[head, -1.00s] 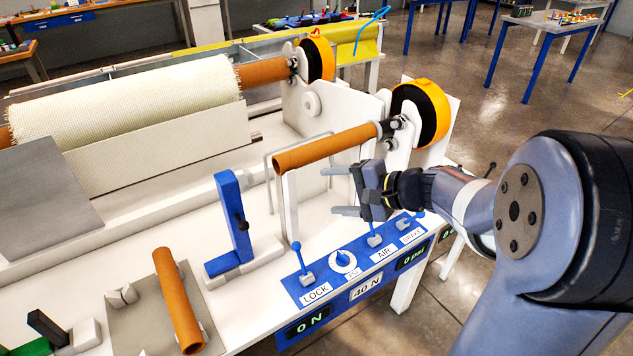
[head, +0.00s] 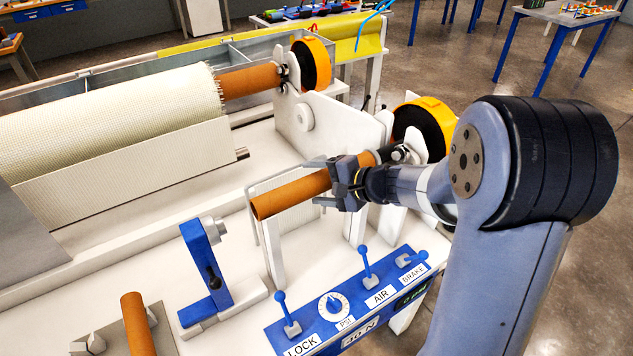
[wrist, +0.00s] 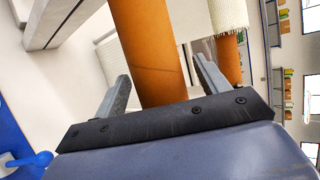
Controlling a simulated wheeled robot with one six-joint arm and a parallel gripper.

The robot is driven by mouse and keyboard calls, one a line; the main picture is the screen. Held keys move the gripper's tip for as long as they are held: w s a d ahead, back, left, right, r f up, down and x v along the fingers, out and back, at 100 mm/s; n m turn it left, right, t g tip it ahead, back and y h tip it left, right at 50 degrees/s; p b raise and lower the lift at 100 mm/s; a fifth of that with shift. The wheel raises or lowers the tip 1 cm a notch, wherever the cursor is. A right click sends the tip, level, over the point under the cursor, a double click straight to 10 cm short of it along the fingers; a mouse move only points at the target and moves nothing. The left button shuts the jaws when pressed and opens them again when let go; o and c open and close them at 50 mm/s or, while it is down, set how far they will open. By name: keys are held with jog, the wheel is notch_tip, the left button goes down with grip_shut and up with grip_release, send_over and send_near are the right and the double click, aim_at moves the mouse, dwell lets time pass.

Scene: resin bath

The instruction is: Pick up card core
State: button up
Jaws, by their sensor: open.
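A brown card core (head: 290,193) sits on a dark shaft on the machine, its left end free and pointing to the lower left. My gripper (head: 318,180) is at the core's right part, with its fingers pointing left along it. In the wrist view the card core (wrist: 147,50) runs between the two spread fingers of my gripper (wrist: 165,78). I see a gap beside the fingers, so they are not closed on it. A second card core (head: 138,325) lies on a grey stand at the lower left, cut off by the frame edge.
An orange-rimmed black wheel (head: 424,128) is behind my wrist. A pale fabric roll (head: 110,115) lies at the back left.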

jog(key=c, duration=1.1)
